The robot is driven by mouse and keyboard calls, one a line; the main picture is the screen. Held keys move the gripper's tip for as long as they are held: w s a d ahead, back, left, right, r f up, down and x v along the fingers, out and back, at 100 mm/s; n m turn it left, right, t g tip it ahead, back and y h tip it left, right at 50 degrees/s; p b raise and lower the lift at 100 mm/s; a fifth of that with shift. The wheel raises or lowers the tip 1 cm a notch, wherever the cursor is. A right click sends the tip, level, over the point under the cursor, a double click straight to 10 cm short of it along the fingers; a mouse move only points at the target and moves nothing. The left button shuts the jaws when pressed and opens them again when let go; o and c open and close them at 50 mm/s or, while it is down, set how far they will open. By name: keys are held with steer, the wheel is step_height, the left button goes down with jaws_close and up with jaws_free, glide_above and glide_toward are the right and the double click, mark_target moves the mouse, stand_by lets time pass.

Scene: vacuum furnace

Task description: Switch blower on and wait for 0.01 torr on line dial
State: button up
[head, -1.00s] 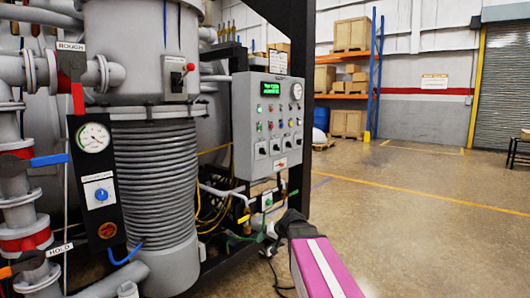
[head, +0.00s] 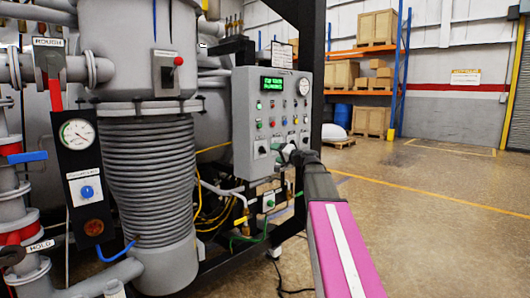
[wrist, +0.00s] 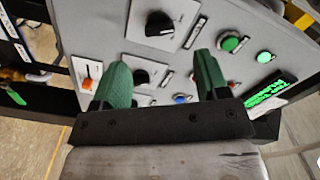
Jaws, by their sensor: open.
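The grey control panel (head: 240,150) stands at centre, with a green lit display (head: 272,84), coloured buttons and black rotary knobs. My gripper (wrist: 160,70) is open at the panel's lower part, its green fingers apart. One black knob (wrist: 142,77) shows between the fingers in the wrist view; I cannot tell whether they touch it. Another black knob (wrist: 160,23) lies beyond. Labels are too small to read, so I cannot tell which is the blower switch. A round dial (head: 304,86) is on the panel and a larger dial (head: 77,134) is on a black plate; their readings are unclear.
A ribbed grey column (head: 150,180) and pipework with coloured valve handles fill the left. An orange switch (wrist: 88,84) sits beside one finger. A dark frame post (head: 311,60) stands behind the panel. The floor to the right is open, with a storage rack behind.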

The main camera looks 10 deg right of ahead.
mark_target(263, 150)
steer(key=x, duration=0.8)
steer(key=c, duration=0.9)
